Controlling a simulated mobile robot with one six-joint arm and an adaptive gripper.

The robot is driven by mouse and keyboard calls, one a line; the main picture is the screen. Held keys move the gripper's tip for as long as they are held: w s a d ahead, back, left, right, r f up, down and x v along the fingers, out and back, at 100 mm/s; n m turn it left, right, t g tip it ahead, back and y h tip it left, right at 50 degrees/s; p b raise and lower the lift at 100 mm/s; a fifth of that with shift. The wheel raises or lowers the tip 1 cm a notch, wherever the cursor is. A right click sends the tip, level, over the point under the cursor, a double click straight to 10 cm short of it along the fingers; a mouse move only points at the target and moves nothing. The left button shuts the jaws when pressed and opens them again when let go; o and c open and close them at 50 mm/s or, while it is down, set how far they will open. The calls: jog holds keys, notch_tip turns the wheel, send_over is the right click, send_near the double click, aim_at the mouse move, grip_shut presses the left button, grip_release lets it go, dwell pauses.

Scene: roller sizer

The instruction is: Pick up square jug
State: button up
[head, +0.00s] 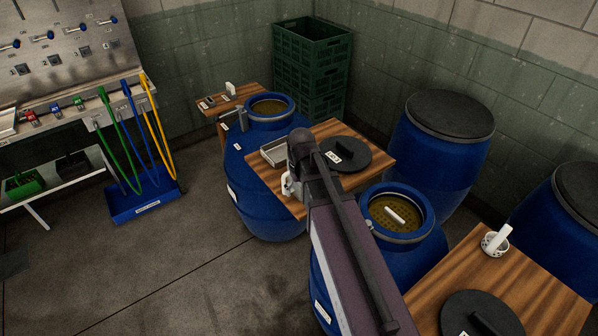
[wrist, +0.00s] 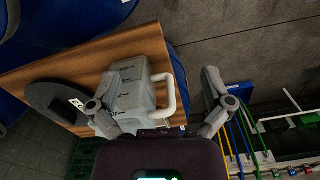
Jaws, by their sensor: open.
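The square jug (wrist: 135,92) is a pale, translucent, box-shaped container with a white loop handle on its right side in the wrist view. It stands on a wooden board. My gripper (wrist: 160,74) is open, with one finger overlapping the jug's left side and the other out to the right, beyond the handle. I cannot tell whether the left finger touches the jug.
The wooden board (head: 262,176) rests on a blue barrel (head: 268,218). An open barrel (head: 425,236) stands close on the right. Green crates (head: 310,75) stand behind.

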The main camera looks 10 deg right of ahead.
aim_at(288, 162)
jog(key=w+a+r+n+p, duration=0.1)
jog(key=w+r+n+p, duration=0.1)
jog(key=w+r+p, duration=0.5)
jog(key=w+r, duration=0.2)
jog(key=w, duration=0.3)
jog(key=shift+w+a+r+n+p, duration=0.2)
jog(key=shift+w+a+n+p, duration=0.1)
jog(key=shift+p, duration=0.1)
jog(key=shift+f, duration=0.15)
notch_tip(288, 162, down, 8)
jog(key=b, duration=0.8)
jog(key=shift+f+b, duration=0.15)
jog(key=shift+b, duration=0.15)
jog(key=shift+f, duration=0.1)
jog(key=shift+s+d+f+b, duration=0.1)
jog(key=shift+s+f+b, duration=0.05)
jog(key=shift+f+b, duration=1.2)
jog(key=shift+s+d+f+b, duration=0.1)
jog(key=shift+s+f+b, duration=0.05)
jog(key=shift+f+b, duration=1.1)
jog(key=shift+r, duration=0.1)
